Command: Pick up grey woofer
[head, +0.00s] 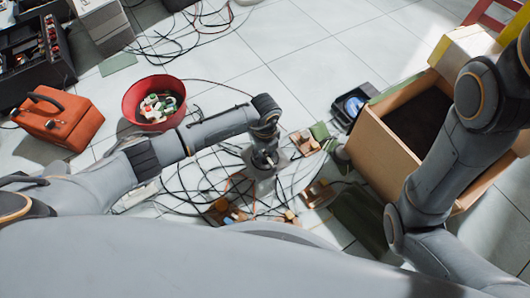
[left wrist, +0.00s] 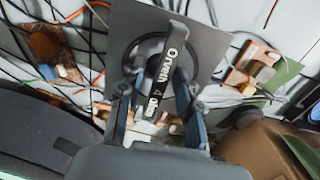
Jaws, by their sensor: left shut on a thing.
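The grey woofer (left wrist: 205,45) shows in the left wrist view as a flat grey panel with a dark ring and a round part at its middle. My left gripper (left wrist: 155,112) is over it, with its fingers shut on the woofer's middle part. A strip with white lettering crosses between the fingers. In the head view the left gripper (head: 264,158) points down at the grey woofer (head: 264,186), mostly hidden under it. I cannot tell whether the woofer is clear of the floor. My right arm shows at the right, but its gripper is out of view.
Loose cables and small circuit boards (head: 302,142) lie around the woofer. An open cardboard box (head: 385,160) stands to the right. A red bowl (head: 130,100) with small parts and an orange case (head: 60,122) are to the left. Tiled floor beyond is mostly clear.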

